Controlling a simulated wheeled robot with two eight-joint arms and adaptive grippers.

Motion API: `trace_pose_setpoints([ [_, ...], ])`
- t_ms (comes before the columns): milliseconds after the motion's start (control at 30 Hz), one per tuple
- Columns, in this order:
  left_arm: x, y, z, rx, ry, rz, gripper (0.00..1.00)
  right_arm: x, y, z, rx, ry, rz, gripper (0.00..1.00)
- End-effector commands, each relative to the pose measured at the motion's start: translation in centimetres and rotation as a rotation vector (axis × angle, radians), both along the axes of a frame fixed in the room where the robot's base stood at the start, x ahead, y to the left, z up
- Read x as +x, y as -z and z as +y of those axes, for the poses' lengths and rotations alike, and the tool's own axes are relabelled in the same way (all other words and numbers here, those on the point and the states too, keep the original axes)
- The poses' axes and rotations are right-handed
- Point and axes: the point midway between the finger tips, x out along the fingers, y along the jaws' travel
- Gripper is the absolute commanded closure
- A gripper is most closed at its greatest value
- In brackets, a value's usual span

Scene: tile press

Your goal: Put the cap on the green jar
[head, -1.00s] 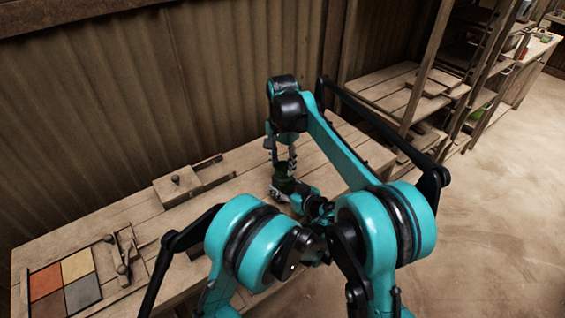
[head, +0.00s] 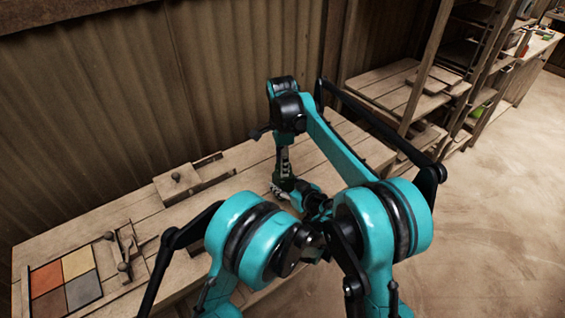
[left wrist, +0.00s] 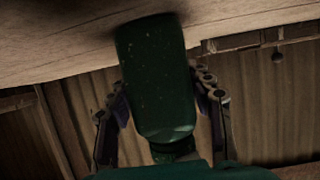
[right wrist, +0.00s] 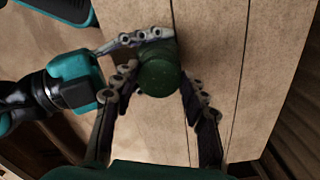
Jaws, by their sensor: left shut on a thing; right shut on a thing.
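The green jar (left wrist: 155,75) is upright on the bench; the left wrist view shows it upside down, its narrower neck end low in the picture. My left gripper (left wrist: 160,95) is shut around its body, a finger on each side. My right gripper (head: 285,176) points down over the jar from above. In the right wrist view, it (right wrist: 157,88) is shut on a round dark green piece, which I take for the cap (right wrist: 158,80). The cap appears in line with the jar below it. I cannot tell whether it is fully seated.
The wooden bench (head: 130,212) runs along a corrugated wall. A wooden block (head: 178,184) lies left of my grippers. A tray of coloured tiles (head: 65,284) is at the near left. Shelves (head: 400,90) stand at the right.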

Motion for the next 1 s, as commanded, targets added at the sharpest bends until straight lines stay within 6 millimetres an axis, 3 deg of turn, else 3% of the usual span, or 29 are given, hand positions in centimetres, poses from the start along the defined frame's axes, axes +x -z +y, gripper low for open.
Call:
trace_pose_setpoints([
  [300, -0.01, 0.05, 0.0, -0.001, 0.0, 0.0, 1.0, 0.32, 0.01, -0.06, 0.0, 0.79, 0.0, 0.65],
  [500, -0.01, 0.05, 0.0, -0.002, 0.0, 0.001, 1.0, 0.44, 0.04, -0.17, -0.001, 1.177, 0.0, 0.65],
  [667, -0.01, 0.05, 0.0, -0.002, 0.0, 0.001, 1.0, 0.47, 0.05, -0.21, -0.001, 1.297, -0.001, 0.65],
  [933, -0.02, 0.06, 0.0, -0.002, 0.0, 0.001, 1.0, 0.47, 0.04, -0.21, -0.001, 1.304, -0.001, 0.65],
  [1000, -0.02, 0.06, 0.01, -0.002, 0.0, 0.001, 1.0, 0.47, 0.04, -0.21, -0.001, 1.303, -0.001, 0.41],
])
